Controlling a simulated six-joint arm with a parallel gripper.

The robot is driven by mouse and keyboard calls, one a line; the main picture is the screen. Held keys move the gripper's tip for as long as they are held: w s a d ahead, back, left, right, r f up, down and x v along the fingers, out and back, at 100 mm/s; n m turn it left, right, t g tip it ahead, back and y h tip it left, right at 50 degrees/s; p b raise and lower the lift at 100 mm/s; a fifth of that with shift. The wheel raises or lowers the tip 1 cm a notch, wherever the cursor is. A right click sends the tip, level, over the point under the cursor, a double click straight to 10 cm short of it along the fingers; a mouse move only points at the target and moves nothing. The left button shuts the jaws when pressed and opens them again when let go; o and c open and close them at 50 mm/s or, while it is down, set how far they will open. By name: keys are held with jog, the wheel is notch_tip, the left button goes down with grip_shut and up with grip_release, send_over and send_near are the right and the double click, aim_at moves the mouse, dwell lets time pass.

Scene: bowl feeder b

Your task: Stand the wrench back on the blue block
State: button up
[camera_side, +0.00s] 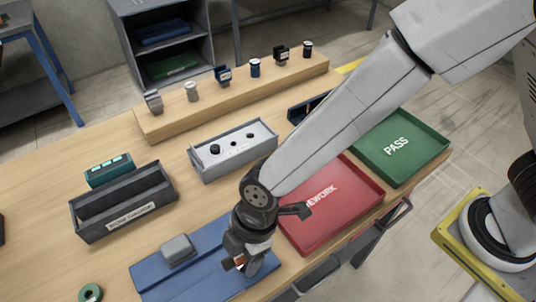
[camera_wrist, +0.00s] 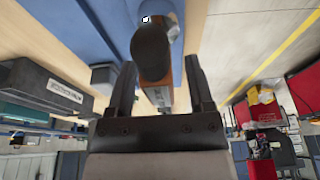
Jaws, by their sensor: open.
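The blue block (camera_side: 205,272) lies at the front edge of the table. It also fills the upper left of the wrist view (camera_wrist: 90,25). My gripper (camera_side: 243,264) is low over the block's right part. In the wrist view my gripper (camera_wrist: 160,65) has its two fingers apart. Between them is an object with a dark rounded end and an orange-brown body, which looks like the wrench (camera_wrist: 152,52). A gap shows on each side of it. In the side view only a small orange and white patch shows at the jaws; my gripper hides the rest. I cannot tell its tilt.
A grey piece (camera_side: 178,249) sits on the block's left part. The red REWORK tray (camera_side: 330,233) is close on the right, with the green PASS tray (camera_side: 425,165) beyond. A dark open box (camera_side: 122,203) stands left, a grey box (camera_side: 233,150) behind. A wooden rail (camera_side: 235,95) holds several small parts.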

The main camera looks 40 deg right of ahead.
jog(key=shift+v, duration=6)
jog(key=shift+w+d, duration=0.3)
jog(key=shift+d, duration=0.1)
jog(key=w+d+f+m+t, duration=0.1)
jog(key=w+d+m, duration=0.15)
jog(key=d, duration=0.25)
jog(key=w+d+f+m+h, duration=0.1)
jog(key=d+m, duration=0.2)
jog(key=d, duration=0.2)
jog(key=w+d+f+m+t, duration=0.1)
jog(key=w+d+m, duration=0.15)
jog(key=d, duration=0.25)
jog(key=s+d+f+m+h, duration=0.2)
jog(key=d+m, duration=0.8)
jog(key=d, duration=0.6)
jog(key=shift+s+d+t, duration=0.3)
jog(key=shift+s+d, duration=0.1)
jog(key=shift+s, duration=0.3)
